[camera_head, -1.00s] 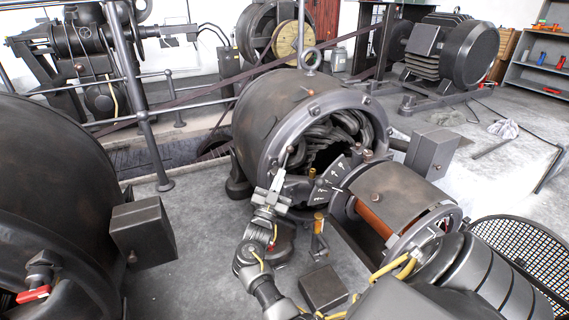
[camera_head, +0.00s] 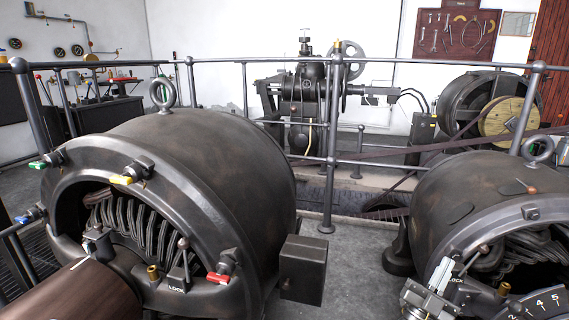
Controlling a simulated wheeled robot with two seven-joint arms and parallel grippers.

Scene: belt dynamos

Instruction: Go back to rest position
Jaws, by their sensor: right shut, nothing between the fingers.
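My right gripper (camera_head: 438,280) is at the bottom right, in front of the open end of the right dynamo (camera_head: 470,190). It is shut, with nothing held. It is close to a small lever with a dark knob on that dynamo; I cannot tell whether they touch. Part of the numbered dial (camera_head: 540,305) shows beside it, cut by the frame edge. Most of my right arm is below the picture. My left gripper is not in view.
Grey floor lies between the dynamos. A metal railing (camera_head: 331,150) runs behind them.

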